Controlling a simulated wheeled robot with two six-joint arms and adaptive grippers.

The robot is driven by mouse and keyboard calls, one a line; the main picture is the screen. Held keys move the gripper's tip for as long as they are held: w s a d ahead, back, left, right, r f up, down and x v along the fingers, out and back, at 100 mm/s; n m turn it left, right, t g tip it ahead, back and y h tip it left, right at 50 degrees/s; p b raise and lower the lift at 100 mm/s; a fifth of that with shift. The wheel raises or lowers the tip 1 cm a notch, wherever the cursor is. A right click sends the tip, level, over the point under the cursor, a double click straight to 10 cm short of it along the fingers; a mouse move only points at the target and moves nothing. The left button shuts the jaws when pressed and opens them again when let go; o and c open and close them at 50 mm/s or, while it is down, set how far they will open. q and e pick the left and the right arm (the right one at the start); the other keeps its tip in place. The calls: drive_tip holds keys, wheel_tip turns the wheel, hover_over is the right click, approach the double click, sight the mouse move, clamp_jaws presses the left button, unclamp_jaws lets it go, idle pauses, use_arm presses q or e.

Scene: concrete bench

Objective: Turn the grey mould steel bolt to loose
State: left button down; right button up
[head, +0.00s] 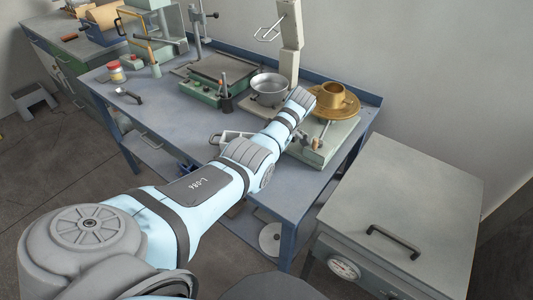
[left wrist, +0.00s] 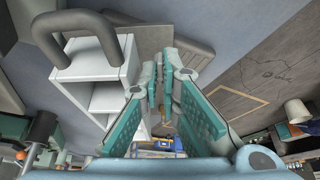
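No bolt can be made out for certain in either view. A pale grey metal piece (head: 228,136) lies on the blue bench (head: 185,118), partly covered by my left arm; I cannot tell if it is the mould. In the left wrist view my left gripper (left wrist: 164,82) shows two teal fingers with a narrow gap between their tips and nothing clearly held. A white open-sided box (left wrist: 105,85) and a thick grey U-shaped handle (left wrist: 85,48) are beside the left finger. In the head view my left arm reaches over the bench and its gripper is hidden. My right gripper is out of view.
A steel bowl (head: 269,90), a brass-coloured cup (head: 327,93) on a round plate and a green-based machine (head: 218,75) stand on the bench. A red-lidded jar (head: 116,72) is at its left. A grey cabinet (head: 400,205) with a black handle stands at the right.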

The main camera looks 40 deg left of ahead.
use_arm(q)
drive_tip(key=shift+n, duration=0.4)
drive_tip(key=c, duration=2.1)
unclamp_jaws()
drive_tip(key=shift+r, duration=0.1)
